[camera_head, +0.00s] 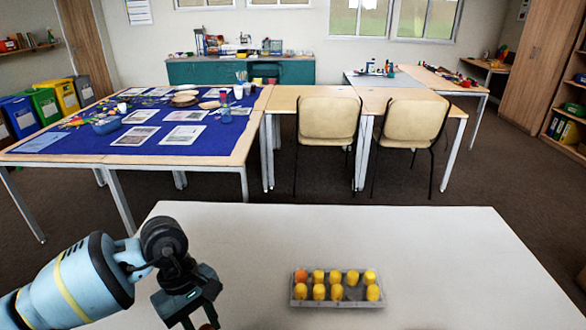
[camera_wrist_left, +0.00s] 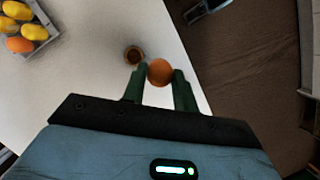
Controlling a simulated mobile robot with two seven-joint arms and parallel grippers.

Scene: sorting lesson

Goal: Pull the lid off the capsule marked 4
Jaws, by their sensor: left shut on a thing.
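My left gripper (camera_head: 200,321) is at the lower left of the head view, over the near left part of the white table. In the left wrist view its green fingers (camera_wrist_left: 159,86) are shut on a rounded orange piece (camera_wrist_left: 160,72). A small round brown cup-like piece (camera_wrist_left: 134,54), dark inside, is just beyond the fingertips and apart from the orange piece. A grey tray (camera_head: 334,303) holds several yellow capsules (camera_head: 318,292) and one orange capsule (camera_head: 300,275) at its back left corner. One front-row slot is empty. No number is legible. My right gripper is not in view.
The white table (camera_head: 440,250) is clear around the tray and to its right. The table's edge runs close past my left gripper in the wrist view. A table with a blue cloth (camera_head: 75,148) and two chairs (camera_head: 328,120) stand beyond.

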